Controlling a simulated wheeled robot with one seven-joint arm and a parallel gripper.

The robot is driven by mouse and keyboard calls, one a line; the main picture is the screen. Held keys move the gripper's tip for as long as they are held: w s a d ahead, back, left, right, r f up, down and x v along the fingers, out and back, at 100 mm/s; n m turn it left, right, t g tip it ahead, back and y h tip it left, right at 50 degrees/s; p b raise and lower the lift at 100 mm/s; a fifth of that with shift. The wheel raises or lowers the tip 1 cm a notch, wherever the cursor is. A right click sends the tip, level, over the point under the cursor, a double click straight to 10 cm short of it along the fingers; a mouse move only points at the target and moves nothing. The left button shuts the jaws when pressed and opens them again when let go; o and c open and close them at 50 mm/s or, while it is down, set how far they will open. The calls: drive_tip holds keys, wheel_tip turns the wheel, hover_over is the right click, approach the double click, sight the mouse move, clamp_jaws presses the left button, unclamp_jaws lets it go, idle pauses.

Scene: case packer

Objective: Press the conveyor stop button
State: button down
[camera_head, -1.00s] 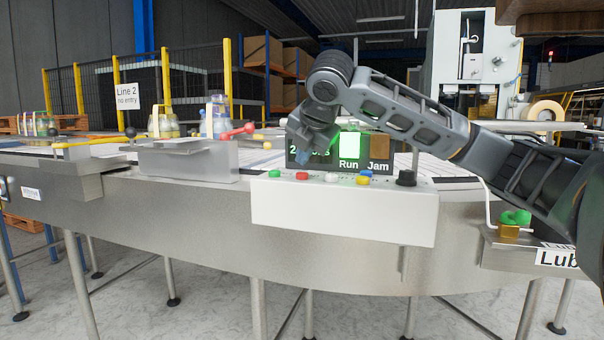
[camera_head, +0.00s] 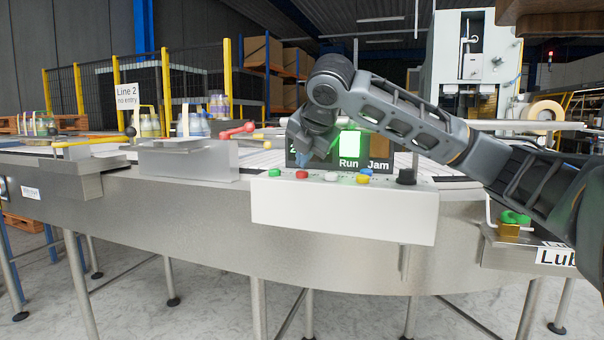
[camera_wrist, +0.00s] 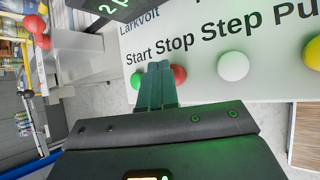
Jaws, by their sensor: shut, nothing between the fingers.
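The red button (camera_head: 301,174), under the word Stop, sits on the white control box; it also shows in the wrist view (camera_wrist: 179,75). The green button (camera_head: 274,172), under Start, is to its left, also in the wrist view (camera_wrist: 137,81). My gripper (camera_head: 302,161) is shut and empty just above the red button in the head view. In the wrist view its fingertips (camera_wrist: 159,68) lie between the green and red buttons, overlapping the red one's left edge. I cannot tell whether they touch it. The Run panel (camera_head: 350,145) glows green.
White (camera_head: 331,177), yellow (camera_head: 362,179) and blue buttons and a black knob (camera_head: 406,177) sit further right on the box. A red-ended lever (camera_head: 238,131) stands to the left. The display panel stands right behind my gripper.

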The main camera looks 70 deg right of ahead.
sight(304, 172)
drive_tip(key=shift+f+b, duration=0.3)
drive_tip(key=shift+f, duration=0.2)
idle(1.0)
drive_tip(key=shift+r, duration=0.1)
drive_tip(key=shift+r+p, duration=0.8)
drive_tip(key=shift+r, duration=0.05)
wheel_tip(304, 172, up, 5)
drive_tip(key=p, duration=0.4)
idle(0.8)
